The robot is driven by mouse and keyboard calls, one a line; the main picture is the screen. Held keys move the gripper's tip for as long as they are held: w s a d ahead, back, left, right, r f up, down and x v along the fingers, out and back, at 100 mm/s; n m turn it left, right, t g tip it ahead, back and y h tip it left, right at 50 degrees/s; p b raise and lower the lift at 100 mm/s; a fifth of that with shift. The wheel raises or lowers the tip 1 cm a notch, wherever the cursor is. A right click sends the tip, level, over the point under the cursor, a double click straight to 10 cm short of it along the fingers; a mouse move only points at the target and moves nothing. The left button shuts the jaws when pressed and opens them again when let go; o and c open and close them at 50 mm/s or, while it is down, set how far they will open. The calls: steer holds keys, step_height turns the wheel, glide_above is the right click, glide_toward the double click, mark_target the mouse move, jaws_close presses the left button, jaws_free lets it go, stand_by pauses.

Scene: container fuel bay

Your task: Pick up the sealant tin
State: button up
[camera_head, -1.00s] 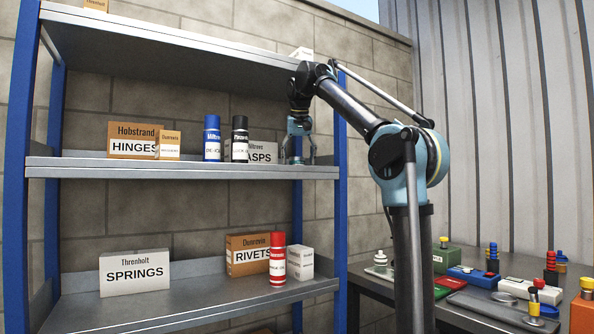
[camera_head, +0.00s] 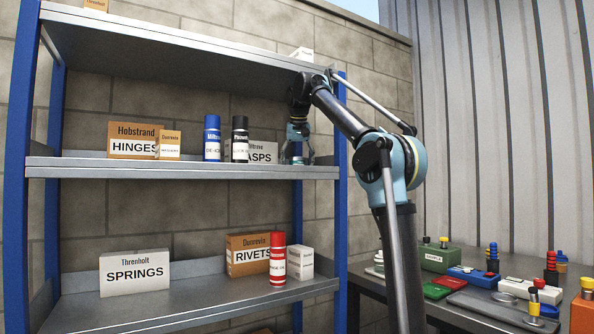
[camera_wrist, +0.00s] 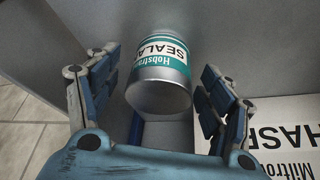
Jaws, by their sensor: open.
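The sealant tin (camera_wrist: 160,85) is a silver cylinder with a white and teal label reading "Hobstrand SEALA…" upside down in the wrist view. It lies between the two blue fingers of my gripper (camera_wrist: 158,66), which are open, with a gap visible on both sides. In the head view my gripper (camera_head: 297,152) is at the right end of the middle shelf (camera_head: 190,170), and I cannot make out the tin there.
A white HASPS box (camera_head: 263,152) stands just left of my gripper; it also shows in the wrist view (camera_wrist: 285,130). Black (camera_head: 240,138) and blue (camera_head: 212,138) cans stand further left. A blue shelf post (camera_head: 340,200) is close on the right. The upper shelf (camera_head: 180,45) is overhead.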

steer(key=c, duration=1.3)
steer(key=shift+o, duration=0.2)
steer(key=shift+r, duration=0.1)
steer(key=shift+r, duration=0.65)
steer(key=shift+s+r, duration=0.1)
steer(key=shift+s, duration=0.05)
steer(key=shift+s+d+t, duration=0.1)
steer(key=shift+s+t, duration=0.15)
steer(key=shift+t, duration=0.5)
steer(key=shift+s+t, duration=0.2)
steer(key=shift+t, duration=0.55)
